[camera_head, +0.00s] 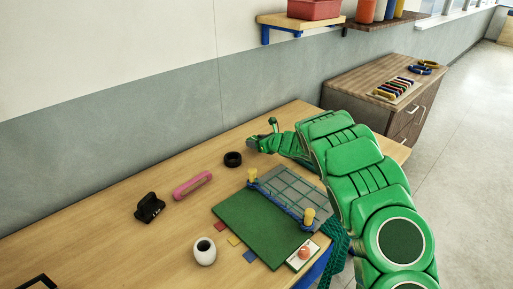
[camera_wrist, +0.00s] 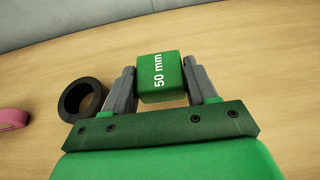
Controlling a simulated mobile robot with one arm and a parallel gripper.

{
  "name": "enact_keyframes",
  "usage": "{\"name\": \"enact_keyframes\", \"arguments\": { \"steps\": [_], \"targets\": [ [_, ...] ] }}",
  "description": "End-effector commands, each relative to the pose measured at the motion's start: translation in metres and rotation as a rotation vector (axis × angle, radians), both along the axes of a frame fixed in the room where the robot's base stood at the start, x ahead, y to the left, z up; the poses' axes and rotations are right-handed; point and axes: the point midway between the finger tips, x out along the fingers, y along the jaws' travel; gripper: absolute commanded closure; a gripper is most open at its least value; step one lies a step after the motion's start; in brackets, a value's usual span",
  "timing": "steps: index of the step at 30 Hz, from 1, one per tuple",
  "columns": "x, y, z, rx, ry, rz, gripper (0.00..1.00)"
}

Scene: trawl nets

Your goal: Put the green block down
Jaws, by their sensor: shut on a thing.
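The green block (camera_wrist: 159,84), marked "50 mm", sits between the two grey fingers of my gripper (camera_wrist: 160,68) in the wrist view. The fingers are shut on its left and right sides. Bare wood of the table (camera_wrist: 240,65) shows around it. In the head view my gripper (camera_head: 262,135) is at the far end of my green arm, over the back right part of the table (camera_head: 120,222). The block is too small there to make out clearly. I cannot tell whether its underside touches the table.
A black ring (camera_head: 233,159) lies just left of my gripper, also in the wrist view (camera_wrist: 83,100). A pink handle (camera_head: 192,185), a black holder (camera_head: 149,207), a white cup (camera_head: 205,252) and a green mat (camera_head: 250,228) with a grey grid plate (camera_head: 291,190) lie nearer.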

Motion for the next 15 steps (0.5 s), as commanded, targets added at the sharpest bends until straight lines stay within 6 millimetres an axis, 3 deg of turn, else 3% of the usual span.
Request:
{"name": "enact_keyframes", "arguments": {
  "steps": [6,15],
  "targets": [
    [-0.001,0.000,-0.027,0.002,0.003,0.000,0.75],
    [0.000,0.000,-0.029,0.000,0.000,0.001,0.75]
  ]
}}
